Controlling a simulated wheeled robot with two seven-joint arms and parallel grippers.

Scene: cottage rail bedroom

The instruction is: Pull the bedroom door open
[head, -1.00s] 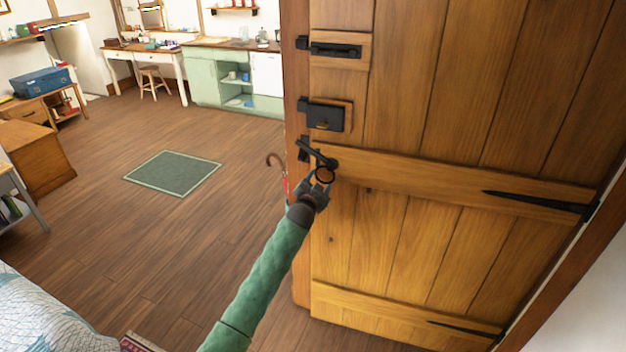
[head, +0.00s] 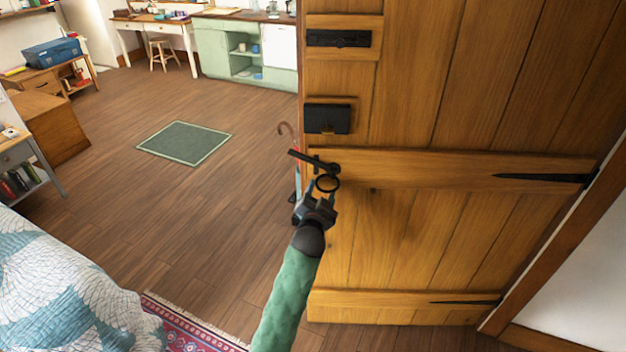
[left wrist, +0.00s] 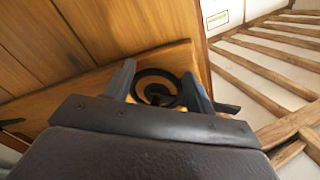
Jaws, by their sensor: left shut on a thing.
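The wooden plank bedroom door (head: 420,110) fills the right half of the head view and stands ajar, its latch edge clear of the room to its left. A black ring handle (head: 327,183) with a latch bar hangs on its middle rail. My left gripper (head: 321,194) is at the ring and shut on it. In the left wrist view the two fingers stand on either side of the black ring handle (left wrist: 157,88), against the door's wood (left wrist: 85,40). My right gripper is not in view.
A black bolt (head: 338,39) and a lock box (head: 327,119) sit above the handle. An umbrella (head: 287,130) stands behind the door's edge. A bed (head: 60,290) and a red rug (head: 190,325) are at lower left. The floor around the green mat (head: 184,143) is clear.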

